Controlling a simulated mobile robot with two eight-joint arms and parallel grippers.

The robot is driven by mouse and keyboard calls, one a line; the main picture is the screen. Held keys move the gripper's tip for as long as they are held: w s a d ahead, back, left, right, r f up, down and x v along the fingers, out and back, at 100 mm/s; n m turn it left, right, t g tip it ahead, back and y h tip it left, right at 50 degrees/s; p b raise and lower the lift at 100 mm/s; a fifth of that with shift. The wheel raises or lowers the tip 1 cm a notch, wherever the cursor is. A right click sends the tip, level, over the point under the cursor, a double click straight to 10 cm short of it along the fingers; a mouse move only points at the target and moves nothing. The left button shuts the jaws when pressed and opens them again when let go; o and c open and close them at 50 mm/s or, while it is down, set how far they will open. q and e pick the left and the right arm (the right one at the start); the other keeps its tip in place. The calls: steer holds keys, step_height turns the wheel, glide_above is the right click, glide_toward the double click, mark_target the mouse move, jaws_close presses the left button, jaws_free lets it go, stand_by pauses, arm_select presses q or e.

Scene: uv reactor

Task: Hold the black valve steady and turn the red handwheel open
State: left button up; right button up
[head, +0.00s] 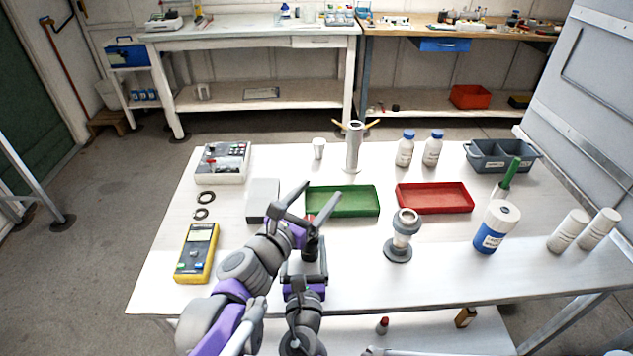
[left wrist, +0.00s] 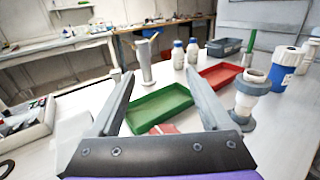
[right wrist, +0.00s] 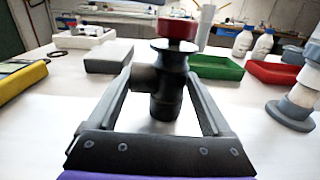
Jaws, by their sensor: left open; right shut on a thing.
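The black valve (right wrist: 166,88) stands upright on the table between the fingers of my right gripper (right wrist: 160,75), which is shut on its body. In the head view the valve (head: 312,247) is partly covered by my arms. The red handwheel (right wrist: 177,28) sits on top of the valve; only a sliver shows in the head view. My left gripper (head: 322,188) is open, its fingers spread above and around the handwheel area. In the left wrist view a reddish patch (left wrist: 165,128) shows low between its fingers; contact cannot be told.
A green tray (head: 343,201) lies just behind the valve, with a red tray (head: 434,198) to its right. A grey box (head: 263,198) and a yellow meter (head: 197,252) are on the left. A grey-white fitting (head: 401,236) stands to the right.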

arm_select(q)
steer(key=shift+r, duration=2.2)
arm_select(e)
steer(key=o, duration=1.5)
steer(key=shift+c, duration=0.2)
steer(key=shift+s, duration=0.1)
